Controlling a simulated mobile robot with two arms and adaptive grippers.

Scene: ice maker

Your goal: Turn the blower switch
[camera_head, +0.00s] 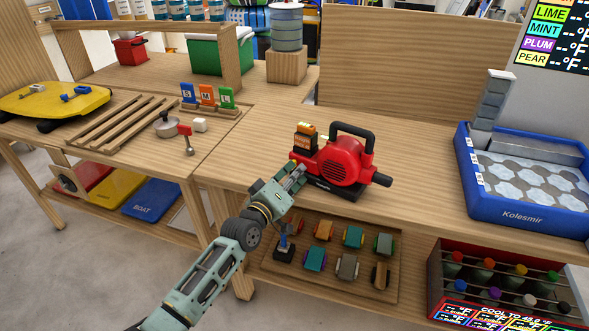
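The red blower (343,162) stands on the wooden workbench, with a black handle on top and a black nozzle pointing right. An orange and black block (305,138) sits upright at its left end. My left gripper (297,174) reaches up from the lower left, with its fingertips right by the blower's lower left side. I cannot tell whether they touch it. The fingers are small and partly overlap in the view, so their opening is unclear. I cannot make out the blower's switch. My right gripper is not in view.
A blue Kolesmir ice tray (517,219) stands at the right. Bottles stand in a dark red crate (438,290). Bare benchtop surrounds the blower.

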